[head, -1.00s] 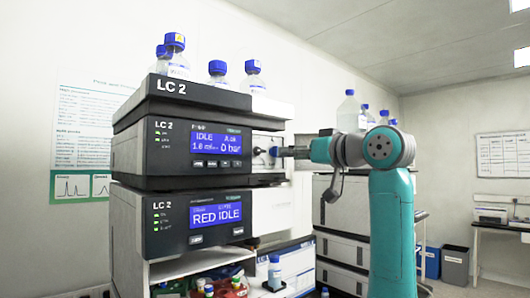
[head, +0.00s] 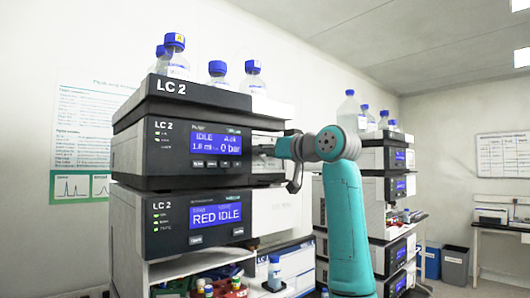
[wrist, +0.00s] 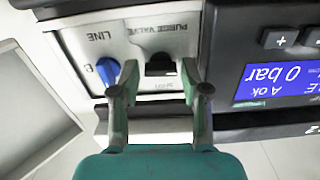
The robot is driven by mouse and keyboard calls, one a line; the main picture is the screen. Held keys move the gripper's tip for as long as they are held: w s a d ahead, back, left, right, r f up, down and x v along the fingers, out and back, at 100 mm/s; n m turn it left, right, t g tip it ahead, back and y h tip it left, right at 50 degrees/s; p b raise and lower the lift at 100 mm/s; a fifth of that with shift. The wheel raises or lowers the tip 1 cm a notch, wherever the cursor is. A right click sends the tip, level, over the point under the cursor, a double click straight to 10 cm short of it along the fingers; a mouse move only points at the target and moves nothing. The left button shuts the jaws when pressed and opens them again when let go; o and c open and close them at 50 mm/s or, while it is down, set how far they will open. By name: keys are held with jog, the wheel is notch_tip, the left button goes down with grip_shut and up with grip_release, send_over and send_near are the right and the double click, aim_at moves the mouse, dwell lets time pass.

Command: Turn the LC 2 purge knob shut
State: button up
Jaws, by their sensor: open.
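The LC 2 pump module (head: 150,180) fills the middle left of the head view, its display reading IDLE and 0 bar. In the wrist view, the black purge knob (wrist: 159,65) sits under the upside-down PURGE VALVE lettering on the pale panel. My gripper (wrist: 160,77) is open, with one fingertip on each side of this knob. I cannot tell whether the fingers touch it. The knob's lower part is partly lost in shadow.
A blue knob (wrist: 107,71) marked LINE is close beside one finger. Blue-capped bottles (head: 217,72) stand on top of the stack. A lower module (head: 195,218) reads RED IDLE. Another stack (head: 398,185) stands behind my arm at right.

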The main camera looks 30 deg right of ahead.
jog(key=shift+w, duration=0.1)
grip_shut()
dwell(0.3)
jog(key=m, duration=1.3)
jog(key=shift+m, duration=2)
jog(key=shift+f, duration=0.1)
